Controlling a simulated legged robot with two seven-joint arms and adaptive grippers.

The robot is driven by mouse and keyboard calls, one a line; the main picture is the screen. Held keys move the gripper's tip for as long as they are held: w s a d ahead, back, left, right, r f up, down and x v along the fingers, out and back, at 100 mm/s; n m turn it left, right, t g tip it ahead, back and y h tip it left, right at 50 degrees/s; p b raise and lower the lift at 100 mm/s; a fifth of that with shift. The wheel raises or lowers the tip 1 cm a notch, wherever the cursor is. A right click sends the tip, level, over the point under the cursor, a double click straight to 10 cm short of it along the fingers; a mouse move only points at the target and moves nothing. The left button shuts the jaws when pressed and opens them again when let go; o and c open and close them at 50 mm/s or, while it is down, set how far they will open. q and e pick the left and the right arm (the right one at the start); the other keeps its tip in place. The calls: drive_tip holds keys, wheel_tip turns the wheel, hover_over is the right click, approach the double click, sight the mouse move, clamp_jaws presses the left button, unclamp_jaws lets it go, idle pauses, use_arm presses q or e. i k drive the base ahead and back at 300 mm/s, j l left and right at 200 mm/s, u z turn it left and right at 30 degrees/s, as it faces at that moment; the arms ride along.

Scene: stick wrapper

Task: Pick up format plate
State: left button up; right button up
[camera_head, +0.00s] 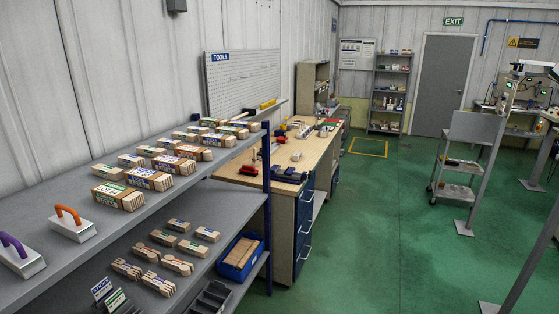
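Two grey metal plates with arched handles lie on the upper shelf at the left. The plate with the orange handle (72,225) sits behind the plate with the purple handle (20,257), which is cut by the left picture edge. I cannot tell for sure that either is the format plate, as I can read no label on them. They stand apart from each other, handles up. Neither of my grippers is in view.
Bundled stick packs (118,196) fill the upper shelf beyond the plates; more lie on the lower shelf beside a blue bin (240,258). A wooden workbench (310,150) with tools stands behind. A grey cart (465,160) stands right. The green floor (380,240) between is clear.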

sight(297, 156)
drive_tip(key=i+z, duration=0.1)
drive_tip(key=i, duration=0.7)
drive_tip(key=i+j+z, duration=0.1)
drive_tip(key=i, duration=0.65)
drive_tip(key=i+j, duration=0.25)
drive_tip(key=i, duration=0.5)
drive_tip(key=u, duration=0.15)
drive_tip(key=i+l+u, duration=0.35)
drive_tip(key=l+u, duration=0.15)
drive_tip(key=i+l+u, duration=0.1)
drive_tip(key=l+u, duration=0.2)
drive_tip(key=l, duration=0.1)
